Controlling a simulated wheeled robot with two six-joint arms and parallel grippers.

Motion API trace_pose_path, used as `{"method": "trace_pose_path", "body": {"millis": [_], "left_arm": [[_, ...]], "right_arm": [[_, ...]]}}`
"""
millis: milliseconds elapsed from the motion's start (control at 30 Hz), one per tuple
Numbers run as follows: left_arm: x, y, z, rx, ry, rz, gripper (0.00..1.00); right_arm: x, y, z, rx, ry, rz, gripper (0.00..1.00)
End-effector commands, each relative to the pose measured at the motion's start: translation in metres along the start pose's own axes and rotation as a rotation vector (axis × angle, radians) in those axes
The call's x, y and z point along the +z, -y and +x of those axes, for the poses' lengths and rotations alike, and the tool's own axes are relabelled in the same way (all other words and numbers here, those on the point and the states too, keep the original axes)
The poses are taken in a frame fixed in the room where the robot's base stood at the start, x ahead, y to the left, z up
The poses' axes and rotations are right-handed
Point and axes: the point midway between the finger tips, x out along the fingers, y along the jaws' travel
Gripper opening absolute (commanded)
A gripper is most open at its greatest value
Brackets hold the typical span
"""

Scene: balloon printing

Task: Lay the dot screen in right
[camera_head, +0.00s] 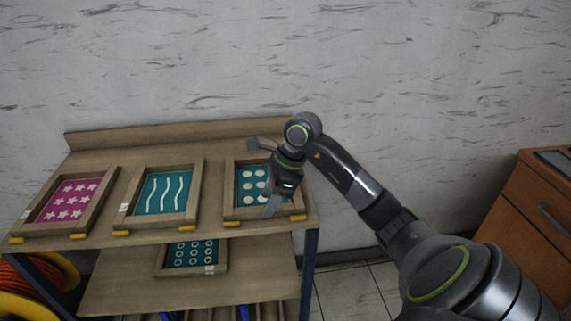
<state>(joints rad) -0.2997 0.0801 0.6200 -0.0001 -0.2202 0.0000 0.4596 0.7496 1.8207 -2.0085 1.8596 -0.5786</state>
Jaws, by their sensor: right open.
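The dot screen (247,187) is a wooden frame with a teal panel and white dots. It lies at the right end of the upper shelf (118,238). My right gripper (263,177) is over its right part, with its fingers spread wide. One finger is near the frame's far edge and the other near its front edge. The gripper hides part of the dots and the frame. I cannot tell whether it touches the screen. My left gripper is out of view.
A pink star screen (70,200) and a teal wave screen (163,193) lie to the left on the same shelf. A teal ring screen (192,253) lies on the lower shelf. A wooden cabinet (535,215) stands at the right. A yellow reel (25,304) is at lower left.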

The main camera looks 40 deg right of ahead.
Motion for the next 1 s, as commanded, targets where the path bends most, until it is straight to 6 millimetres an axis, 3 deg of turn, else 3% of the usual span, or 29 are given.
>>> {"method": "trace_pose_path", "body": {"millis": [600,800,1000], "left_arm": [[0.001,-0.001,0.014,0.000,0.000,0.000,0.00],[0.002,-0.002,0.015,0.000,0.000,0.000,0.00],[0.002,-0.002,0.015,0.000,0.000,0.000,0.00]], "right_arm": [[0.000,0.001,-0.128,-0.006,-0.001,0.000,0.48],[0.000,0.000,-0.148,-0.003,0.000,0.000,0.48],[0.000,0.000,-0.151,-0.001,0.000,0.000,0.48]]}}
